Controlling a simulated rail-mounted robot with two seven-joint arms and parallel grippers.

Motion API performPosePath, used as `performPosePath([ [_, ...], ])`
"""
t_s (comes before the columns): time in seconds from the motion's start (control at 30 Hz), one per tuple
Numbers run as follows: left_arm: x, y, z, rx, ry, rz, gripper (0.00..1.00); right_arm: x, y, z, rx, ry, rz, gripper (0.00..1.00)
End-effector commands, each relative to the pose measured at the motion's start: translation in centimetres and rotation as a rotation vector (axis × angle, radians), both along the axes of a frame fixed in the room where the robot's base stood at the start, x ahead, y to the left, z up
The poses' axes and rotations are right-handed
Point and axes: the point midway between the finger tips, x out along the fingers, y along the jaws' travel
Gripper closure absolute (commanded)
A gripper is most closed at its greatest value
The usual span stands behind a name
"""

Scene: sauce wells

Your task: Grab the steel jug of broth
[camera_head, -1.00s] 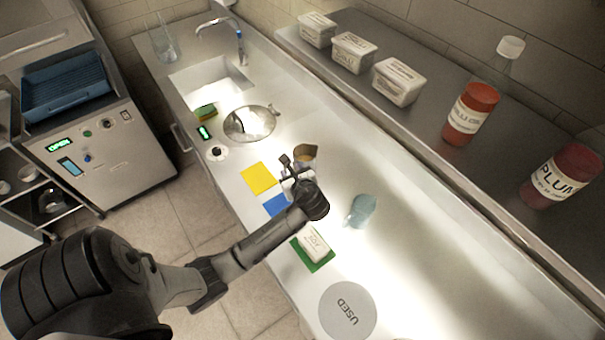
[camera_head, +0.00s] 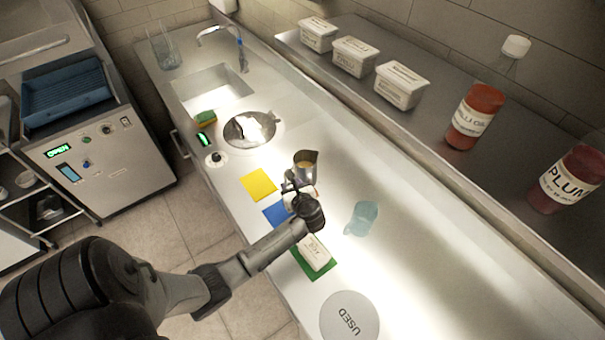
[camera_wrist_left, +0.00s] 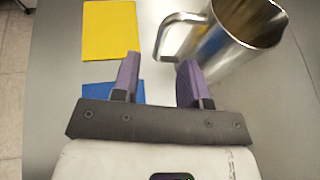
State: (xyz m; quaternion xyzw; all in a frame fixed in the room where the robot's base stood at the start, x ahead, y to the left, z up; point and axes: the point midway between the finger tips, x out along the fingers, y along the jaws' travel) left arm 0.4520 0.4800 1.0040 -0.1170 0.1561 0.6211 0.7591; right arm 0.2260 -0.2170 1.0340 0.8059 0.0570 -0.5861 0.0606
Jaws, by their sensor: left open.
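The steel jug (camera_head: 306,160) stands on the counter beyond the yellow and blue cards, with brownish broth visible inside in the head view. In the left wrist view the jug (camera_wrist_left: 238,42) is at the upper right, and its handle (camera_wrist_left: 168,32) points left. My left gripper (camera_head: 290,184) is just in front of the jug. In the wrist view the open fingers (camera_wrist_left: 158,68) have the handle just beyond the gap between their tips. Nothing is held. Whether a finger touches the jug cannot be told. My right gripper is not in view.
A yellow card (camera_head: 258,184) and a blue card (camera_head: 275,214) lie beside the gripper. A white tub (camera_head: 315,252) on a green card, a pale blue translucent item (camera_head: 362,218) and a round USED mat (camera_head: 349,318) lie nearer. A round basin (camera_head: 236,130) lies farther off.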

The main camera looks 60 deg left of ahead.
Motion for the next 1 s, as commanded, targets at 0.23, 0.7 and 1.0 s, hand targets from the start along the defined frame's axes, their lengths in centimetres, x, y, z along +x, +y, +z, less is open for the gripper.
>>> performPosePath([
  [0.23,0.6,3.4,-1.4,0.001,0.001,0.002,0.6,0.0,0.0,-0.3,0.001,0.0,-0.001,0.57],
  [0.7,1.0,4.9,-2.1,-0.001,0.0,0.0,0.6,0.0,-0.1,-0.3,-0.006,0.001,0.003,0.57],
  [1.0,1.0,4.9,-2.1,-0.001,0.0,0.0,0.86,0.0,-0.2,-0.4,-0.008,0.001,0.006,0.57],
])
